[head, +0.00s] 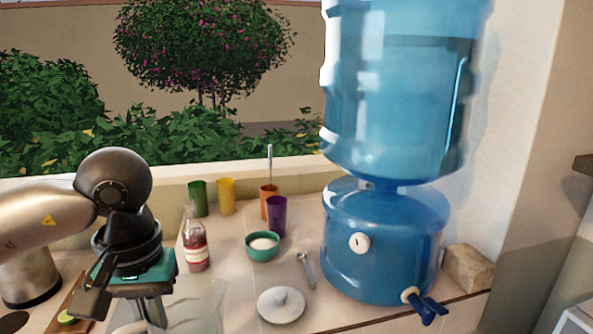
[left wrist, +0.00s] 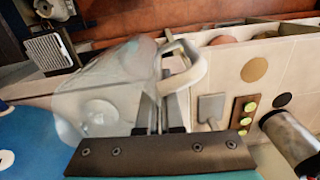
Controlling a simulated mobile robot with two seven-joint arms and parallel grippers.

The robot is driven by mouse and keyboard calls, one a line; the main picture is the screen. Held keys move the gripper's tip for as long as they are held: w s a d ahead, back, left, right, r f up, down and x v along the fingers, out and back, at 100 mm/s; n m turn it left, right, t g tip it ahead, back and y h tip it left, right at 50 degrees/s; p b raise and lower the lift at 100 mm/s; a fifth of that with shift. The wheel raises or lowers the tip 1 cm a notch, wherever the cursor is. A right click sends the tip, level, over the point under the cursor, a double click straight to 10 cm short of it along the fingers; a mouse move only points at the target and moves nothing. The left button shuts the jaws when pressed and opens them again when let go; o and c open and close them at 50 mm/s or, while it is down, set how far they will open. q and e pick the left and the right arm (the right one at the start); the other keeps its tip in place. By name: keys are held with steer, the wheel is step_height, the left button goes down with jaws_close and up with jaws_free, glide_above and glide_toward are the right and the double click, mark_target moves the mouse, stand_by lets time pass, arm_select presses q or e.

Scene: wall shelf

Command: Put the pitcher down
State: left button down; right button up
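The clear pitcher (head: 200,307) is at the bottom of the head view, near the front of the counter. Its base is cut off there. In the left wrist view the pitcher (left wrist: 108,85) shows its see-through body and a pale looped handle (left wrist: 196,62). My left gripper (head: 152,308) points down beside the pitcher. In the left wrist view its two fingers (left wrist: 160,115) stand either side of the lower part of the handle and look closed on it. I cannot tell whether the pitcher's base touches the counter. My right gripper is in neither view.
A blue water dispenser (head: 385,240) with a tap (head: 425,303) stands right. A board with lime slices (left wrist: 243,122) lies left of the pitcher in the head view.

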arm_select(q)
steer(key=d+f+b, duration=0.1)
steer(key=f+b, duration=0.1)
steer(key=f, duration=0.2)
steer(key=s+d+f+m+b, duration=0.1)
steer(key=f+b, duration=0.1)
steer(key=f, duration=0.2)
steer(key=d+f+m+b, duration=0.1)
steer(key=f+b, duration=0.1)
steer(key=f, duration=0.2)
steer(key=shift+s+f, duration=0.2)
steer(key=shift+f, duration=0.15)
steer(key=shift+a, duration=0.1)
